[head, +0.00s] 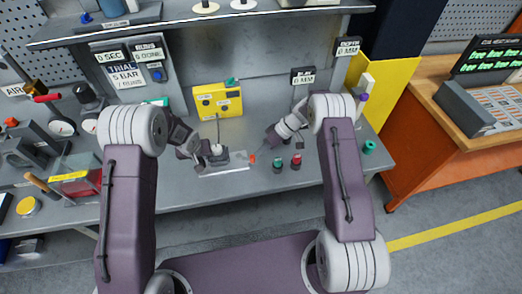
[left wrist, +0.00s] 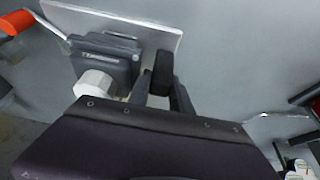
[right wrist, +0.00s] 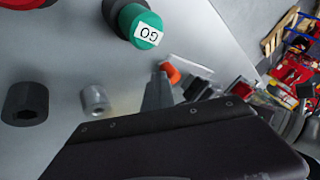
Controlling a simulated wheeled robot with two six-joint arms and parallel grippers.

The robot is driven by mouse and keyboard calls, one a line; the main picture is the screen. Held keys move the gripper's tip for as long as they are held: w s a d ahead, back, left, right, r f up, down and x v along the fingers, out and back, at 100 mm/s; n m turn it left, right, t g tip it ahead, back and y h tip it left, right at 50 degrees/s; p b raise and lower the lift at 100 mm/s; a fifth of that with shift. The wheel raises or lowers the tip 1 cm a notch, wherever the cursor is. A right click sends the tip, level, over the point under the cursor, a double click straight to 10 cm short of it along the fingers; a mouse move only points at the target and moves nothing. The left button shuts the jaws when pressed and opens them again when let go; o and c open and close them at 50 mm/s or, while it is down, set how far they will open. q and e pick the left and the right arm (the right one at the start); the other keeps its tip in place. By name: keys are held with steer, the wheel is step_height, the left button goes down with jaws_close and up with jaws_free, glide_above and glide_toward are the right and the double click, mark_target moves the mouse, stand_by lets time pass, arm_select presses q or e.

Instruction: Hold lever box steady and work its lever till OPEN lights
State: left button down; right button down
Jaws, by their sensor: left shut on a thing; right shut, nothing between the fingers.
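The lever box (head: 217,157) is a small dark grey box with a white round part, on a pale plate on the bench. In the left wrist view the box (left wrist: 108,62) shows its white knob (left wrist: 95,84) and a thin lever with an orange-red tip (left wrist: 15,22). My left gripper (head: 203,151) is at the box's left side, shut on a dark part (left wrist: 160,72) beside its body. The orange lever tip (head: 252,158) points right in the head view. My right gripper (head: 268,141) is shut and empty, just beyond the tip and apart from it. No lit OPEN sign is readable.
A yellow box (head: 217,101) stands behind the lever box. A teal ring (head: 369,147) lies at the bench's right end. Gauges and tools crowd the left.

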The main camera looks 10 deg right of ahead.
steer(key=shift+s+a, duration=0.1)
steer(key=shift+s, duration=0.1)
steer(key=shift+s+a+m+t, duration=0.2)
steer(key=shift+s+m+t, duration=0.1)
steer(key=shift+s+m, duration=0.2)
steer(key=shift+s+a+m+t, duration=0.2)
steer(key=shift+s+m+t, duration=0.15)
steer(key=shift+m, duration=0.25)
steer(key=shift+s+a, duration=0.8)
steer(key=shift+s, duration=0.2)
steer(key=shift+s+a, duration=0.7)
steer(key=shift+a, duration=0.45)
